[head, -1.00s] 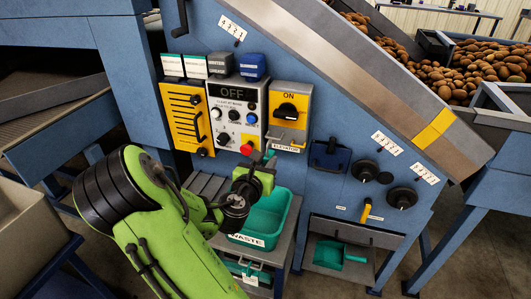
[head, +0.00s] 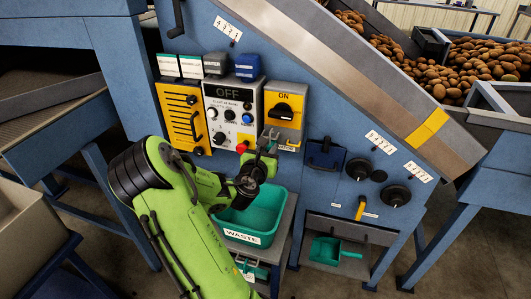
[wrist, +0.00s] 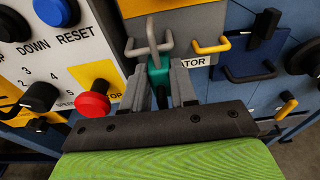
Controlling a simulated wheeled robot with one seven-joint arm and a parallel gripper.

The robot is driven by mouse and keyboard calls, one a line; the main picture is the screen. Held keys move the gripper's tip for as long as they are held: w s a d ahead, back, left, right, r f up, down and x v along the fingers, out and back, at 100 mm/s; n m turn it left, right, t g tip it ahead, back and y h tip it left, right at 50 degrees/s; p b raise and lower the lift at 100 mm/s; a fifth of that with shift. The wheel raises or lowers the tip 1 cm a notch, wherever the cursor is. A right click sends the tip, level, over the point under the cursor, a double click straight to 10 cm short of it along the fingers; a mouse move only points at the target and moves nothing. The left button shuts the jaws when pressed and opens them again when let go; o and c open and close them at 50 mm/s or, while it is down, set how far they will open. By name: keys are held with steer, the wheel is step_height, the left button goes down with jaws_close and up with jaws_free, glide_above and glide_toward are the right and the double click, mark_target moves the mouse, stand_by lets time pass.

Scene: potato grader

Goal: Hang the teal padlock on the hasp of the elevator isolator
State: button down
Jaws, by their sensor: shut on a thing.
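My gripper (wrist: 160,92) is shut on the teal padlock (wrist: 158,72), whose body shows between the fingers in the wrist view. Its grey shackle (wrist: 153,32) points up, in front of the lower edge of the yellow elevator isolator (wrist: 192,20). In the head view the isolator (head: 285,122) has a black handle under "ON". My gripper (head: 266,152) is just below its lower left, partly hidden by my arm. Grey metal at the shackle overlaps the hasp area, so I cannot tell whether the shackle is through the hasp.
A control panel with a red stop button (wrist: 92,104) is close on the left. A yellow hook (wrist: 212,46) and a dark blue holder (wrist: 258,55) are on the right. The teal waste bin (head: 258,216) stands below my gripper.

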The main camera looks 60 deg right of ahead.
steer(key=shift+a+f, duration=0.1)
steer(key=shift+f, duration=0.6)
steer(key=c, duration=0.8)
jaws_free()
